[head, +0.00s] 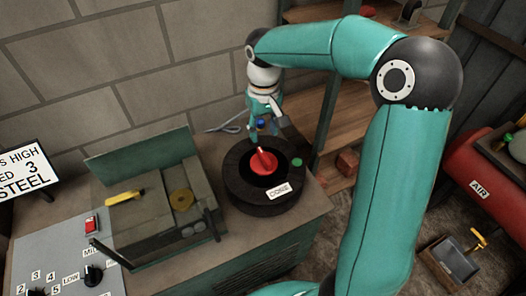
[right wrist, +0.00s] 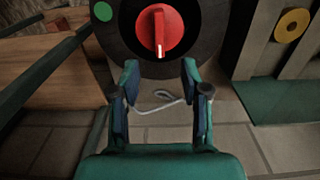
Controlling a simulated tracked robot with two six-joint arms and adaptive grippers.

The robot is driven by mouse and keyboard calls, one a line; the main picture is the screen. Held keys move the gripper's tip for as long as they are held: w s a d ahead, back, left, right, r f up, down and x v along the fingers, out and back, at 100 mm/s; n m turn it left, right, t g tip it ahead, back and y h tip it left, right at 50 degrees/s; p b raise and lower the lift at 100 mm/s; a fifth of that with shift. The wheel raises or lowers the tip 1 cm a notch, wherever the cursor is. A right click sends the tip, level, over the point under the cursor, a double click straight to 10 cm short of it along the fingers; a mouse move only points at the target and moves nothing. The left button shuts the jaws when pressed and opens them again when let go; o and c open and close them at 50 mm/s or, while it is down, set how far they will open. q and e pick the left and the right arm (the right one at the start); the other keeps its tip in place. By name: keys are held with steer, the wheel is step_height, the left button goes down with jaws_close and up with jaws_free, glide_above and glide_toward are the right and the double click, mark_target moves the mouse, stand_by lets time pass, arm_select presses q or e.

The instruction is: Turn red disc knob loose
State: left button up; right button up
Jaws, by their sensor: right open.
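The red disc knob (head: 264,163) sits in the middle of a round black housing (head: 240,185) on the bench. It has a raised grip bar with a white mark. In the right wrist view the knob (right wrist: 160,32) is just beyond the fingertips, with its bar and white mark pointing toward my gripper. My right gripper (head: 262,135) reaches down from above at the knob's far side. In the right wrist view my right gripper (right wrist: 160,68) is open, its fingers apart and empty, with no visible contact with the knob. My left gripper is not in view.
A green button (head: 297,162) and a "CORE" label (head: 278,190) are on the black housing. Left of it stands a grey-green machine vise (head: 150,205) with a brass ring (head: 181,199). A control panel (head: 60,262) is front left. A red air tank (head: 485,185) is at right.

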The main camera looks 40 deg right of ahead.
mark_target(264, 156)
step_height(264, 156, down, 11)
steer(key=shift+s+r+p, duration=0.1)
steer(key=shift+p, duration=0.35)
jaws_close()
steer(key=shift+s+a+f+b, duration=0.1)
steer(key=shift+f+b, duration=0.1)
steer(key=shift+b, duration=0.1)
stand_by(0.7)
